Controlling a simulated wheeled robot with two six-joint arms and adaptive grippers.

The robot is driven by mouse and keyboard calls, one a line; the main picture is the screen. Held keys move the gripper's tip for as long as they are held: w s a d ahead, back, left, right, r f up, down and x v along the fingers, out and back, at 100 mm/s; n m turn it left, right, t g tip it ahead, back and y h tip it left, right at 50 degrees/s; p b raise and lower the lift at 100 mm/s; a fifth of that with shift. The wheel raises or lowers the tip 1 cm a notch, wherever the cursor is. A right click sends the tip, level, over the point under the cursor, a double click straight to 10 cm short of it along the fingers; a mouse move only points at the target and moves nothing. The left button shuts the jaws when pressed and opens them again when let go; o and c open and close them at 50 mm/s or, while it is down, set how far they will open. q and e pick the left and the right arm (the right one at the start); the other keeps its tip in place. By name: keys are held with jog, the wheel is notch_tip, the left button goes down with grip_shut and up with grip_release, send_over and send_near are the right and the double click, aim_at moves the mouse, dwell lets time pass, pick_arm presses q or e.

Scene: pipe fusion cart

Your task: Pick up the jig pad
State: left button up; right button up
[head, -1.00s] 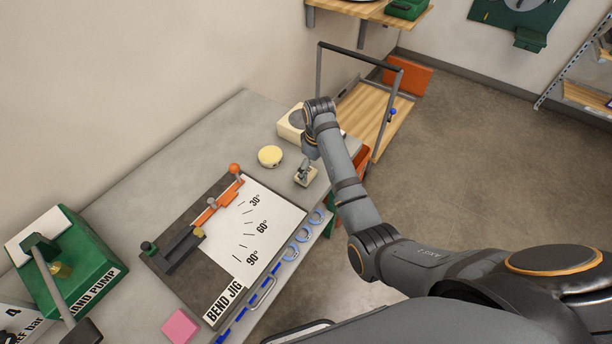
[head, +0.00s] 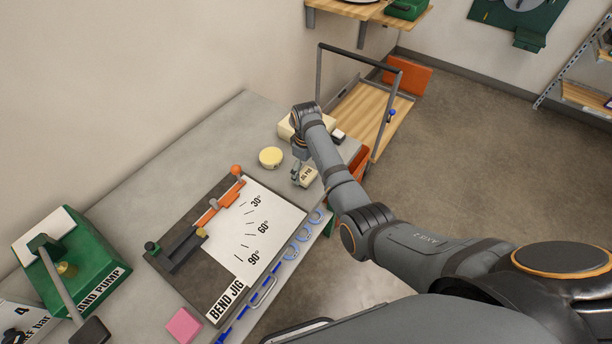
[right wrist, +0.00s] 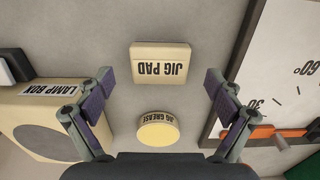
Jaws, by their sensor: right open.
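The jig pad (head: 310,177) is a small cream block lying on the grey bench, to the right of the bend jig's upper end. In the right wrist view the jig pad (right wrist: 160,69) lies flat, its label upside down, between and slightly beyond my fingertips. My right gripper (head: 297,176) is at the pad's left side in the head view. In the right wrist view my right gripper (right wrist: 159,78) is open and empty, with a gap to the pad on both sides. Whether the fingertips are level with the pad is unclear. My left gripper is not in view.
The round yellow jig grease tin (right wrist: 158,130) stands close to the pad, and the lamp box (right wrist: 35,120) is beside the left finger. The bend jig board (head: 218,285) lies nearby. A pink block (head: 184,325) and green hand pump (head: 85,262) are farther along the bench.

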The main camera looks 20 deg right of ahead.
aim_at(306, 174)
notch_tip(306, 174, down, 3)
jog(key=shift+f, duration=0.2)
jog(key=c, duration=1.2)
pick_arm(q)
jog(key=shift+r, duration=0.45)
pick_arm(e)
jog(key=shift+c, duration=0.2)
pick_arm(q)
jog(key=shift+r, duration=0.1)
pick_arm(e)
jog(key=shift+r, duration=0.2)
